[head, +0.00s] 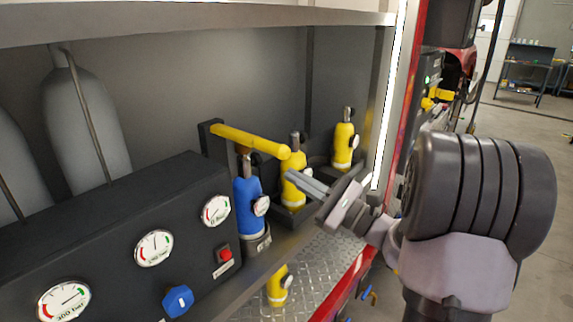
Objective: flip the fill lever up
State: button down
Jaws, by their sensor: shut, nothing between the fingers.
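The fill lever appears to be the yellow bar (250,142) in the head view. It runs from a black bracket (209,137) at its left end, nearly level and sloping slightly down to a rounded free end on the right. My gripper (291,176) is shut and empty. Its fingertips point left, just below the lever's free end in the picture. I cannot tell whether they touch it or how far apart they are in depth. My wrist and arm come in from the right.
A blue bottle (247,205) stands under the lever. Yellow bottles (293,188) (343,144) stand behind the fingers and farther back. The black panel (110,225) has gauges, a red button (225,254) and a blue knob (178,300). A shelf edge (200,22) runs above.

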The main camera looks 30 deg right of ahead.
jog(key=shift+h, duration=0.3)
jog(key=shift+w+a+r, duration=0.1)
jog(key=shift+a+r, duration=0.3)
jog(key=shift+r, duration=0.3)
jog(key=shift+w+a+r, duration=0.1)
jog(key=shift+a+r, duration=0.3)
jog(key=shift+r, duration=0.25)
jog(key=shift+w+a+r, duration=0.1)
jog(key=shift+a+r, duration=0.3)
jog(key=shift+r, duration=0.3)
